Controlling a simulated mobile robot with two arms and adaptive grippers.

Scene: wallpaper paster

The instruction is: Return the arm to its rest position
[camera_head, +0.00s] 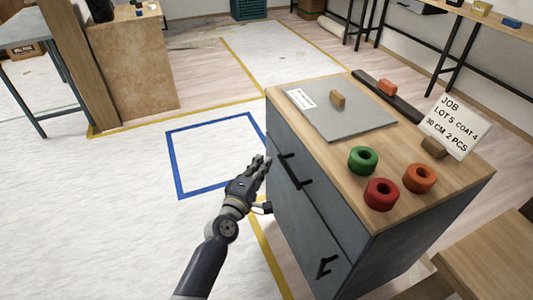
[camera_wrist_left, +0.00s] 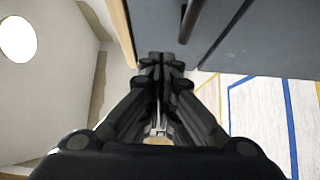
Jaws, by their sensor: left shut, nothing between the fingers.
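My left arm comes in from the bottom of the head view. Its gripper (camera_head: 260,165) is shut and empty, at the left side of the grey cabinet (camera_head: 350,250), close to the black upper drawer handle (camera_head: 294,172). In the left wrist view the shut fingers (camera_wrist_left: 162,62) point at the grey cabinet front (camera_wrist_left: 245,35), with a dark handle (camera_wrist_left: 190,20) just beyond the tips. I cannot tell whether the fingertips touch the handle. The drawers look closed. My right gripper is not in view.
On the wooden cabinet top stand green (camera_head: 363,160), red (camera_head: 381,194) and orange (camera_head: 419,178) rolls, a grey board (camera_head: 340,117) and a job card (camera_head: 454,124). A wooden table edge (camera_head: 490,255) is at lower right. The floor left of the cabinet, with a blue taped square (camera_head: 178,165), is clear.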

